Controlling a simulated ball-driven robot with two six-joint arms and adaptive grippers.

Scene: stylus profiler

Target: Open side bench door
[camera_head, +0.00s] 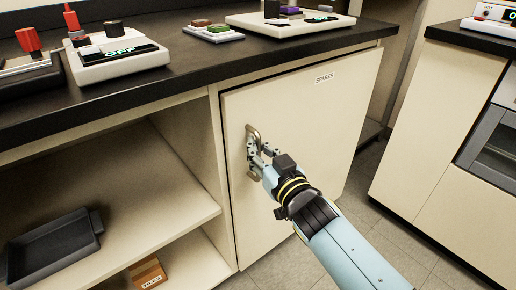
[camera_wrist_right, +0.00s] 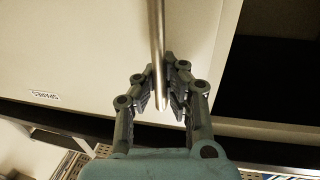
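The side bench door (camera_head: 310,120) is a cream panel with a "SPARES" label near its top right. It sits in the bench front, with a thin dark line along its left edge; I cannot tell whether it is slightly ajar. Its metal bar handle (camera_head: 253,131) is upright near the left edge. My right gripper (camera_head: 257,158) is at the handle. In the right wrist view, the gripper's fingers (camera_wrist_right: 160,82) close in from both sides on the handle bar (camera_wrist_right: 156,35), and the door (camera_wrist_right: 75,50) lies behind. My left gripper is not in view.
Left of the door is an open shelf bay with a dark tray (camera_head: 50,250) and a cardboard box (camera_head: 147,272). Devices with buttons stand on the black worktop (camera_head: 185,70). Another cabinet (camera_head: 440,130) stands at the right, with grey tiled floor (camera_head: 372,200) between.

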